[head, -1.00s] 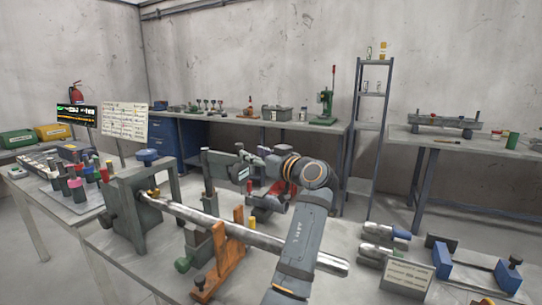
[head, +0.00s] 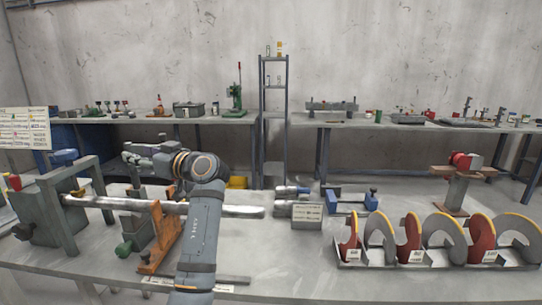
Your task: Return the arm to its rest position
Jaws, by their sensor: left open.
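My left arm rises from the bottom of the head view and bends left at the wrist. Its left gripper (head: 132,153) is open, small in the picture, behind the long metal shaft (head: 225,209). I see nothing between its fingers. The shaft lies across the table, from the grey frame fixture (head: 82,196) on the left over an orange V-shaped support (head: 162,238). My forearm passes in front of the shaft and hides part of it. My right gripper is not in view.
Red and grey auger flights with yellow edges (head: 442,236) stand in a rack at right. A labelled block (head: 307,215), metal cylinders (head: 292,191) and a blue clamp (head: 352,202) lie behind. A red-topped stand (head: 460,180) is at far right.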

